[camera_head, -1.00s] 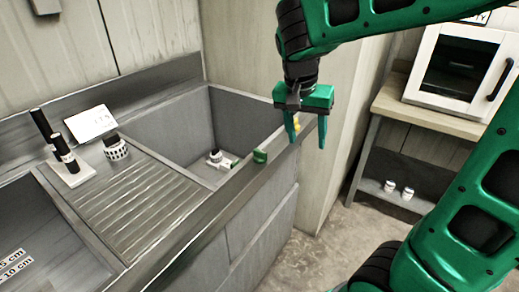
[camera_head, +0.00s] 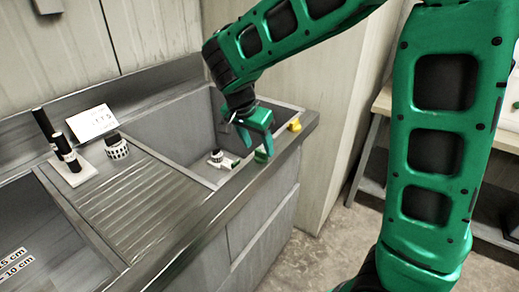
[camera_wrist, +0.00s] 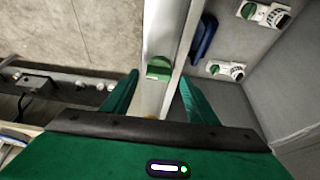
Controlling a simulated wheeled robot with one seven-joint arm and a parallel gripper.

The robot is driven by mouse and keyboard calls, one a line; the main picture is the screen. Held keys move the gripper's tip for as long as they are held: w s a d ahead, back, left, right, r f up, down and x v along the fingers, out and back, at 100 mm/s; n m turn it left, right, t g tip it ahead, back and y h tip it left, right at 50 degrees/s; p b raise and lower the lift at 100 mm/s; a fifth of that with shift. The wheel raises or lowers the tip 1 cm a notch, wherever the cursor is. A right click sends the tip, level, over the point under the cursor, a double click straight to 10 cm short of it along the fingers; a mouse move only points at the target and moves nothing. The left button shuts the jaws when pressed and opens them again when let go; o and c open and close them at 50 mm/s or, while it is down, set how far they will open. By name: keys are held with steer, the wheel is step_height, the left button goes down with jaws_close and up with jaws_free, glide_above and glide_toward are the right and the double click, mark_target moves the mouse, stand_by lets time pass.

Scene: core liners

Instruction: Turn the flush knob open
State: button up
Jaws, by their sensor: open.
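A green knob (camera_head: 261,157) sits on the front rim of the grey sink basin (camera_head: 175,126). It also shows in the wrist view (camera_wrist: 158,68), ahead of the fingers and roughly centred between them. My gripper (camera_head: 257,142) is open and empty, pointing down just above this knob; I cannot tell whether it touches. In the wrist view the two green fingers (camera_wrist: 159,84) stand on either side of the rim. A white fitting with a green knob (camera_wrist: 225,70) lies inside the basin, and a second one (camera_wrist: 265,13) is farther in. No label shows which is the flush knob.
A yellow piece (camera_head: 295,125) sits on the rim to the right. A blue piece (camera_wrist: 204,38) is beside the rim. A ribbed drainboard (camera_head: 140,205) lies left, with black cylinders (camera_head: 62,150), a dial (camera_head: 116,148) and a white card (camera_head: 91,122). A cabinet wall stands right.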

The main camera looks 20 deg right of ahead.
mark_target(262, 150)
steer(key=shift+x, duration=1.4)
steer(key=c, duration=1.1)
steer(key=shift+o, duration=0.2)
steer(key=shift+r+n, duration=0.1)
steer(key=shift+n, duration=0.2)
steer(key=n+t+y, duration=0.1)
steer(key=n, duration=0.2)
steer(key=shift+d+n, duration=0.15)
steer(key=shift+n, duration=0.15)
steer(key=n+y, duration=0.1)
steer(key=n, duration=0.1)
steer(key=n+t, duration=0.1)
steer(key=n, duration=0.1)
steer(key=shift+d+n+y, duration=0.1)
steer(key=shift+n+y, duration=0.2)
steer(key=shift+y, duration=0.1)
steer(key=n+y, duration=0.1)
steer(key=n, duration=0.3)
steer(key=shift+d+y, duration=0.15)
steer(key=shift+y, duration=0.25)
steer(key=n, duration=0.2)
steer(key=n+y, duration=0.1)
steer(key=n, duration=0.2)
steer(key=shift+d+g+y, duration=0.2)
steer(key=shift+g+y, duration=0.1)
steer(key=shift+g, duration=0.1)
steer(key=shift+w, duration=0.1)
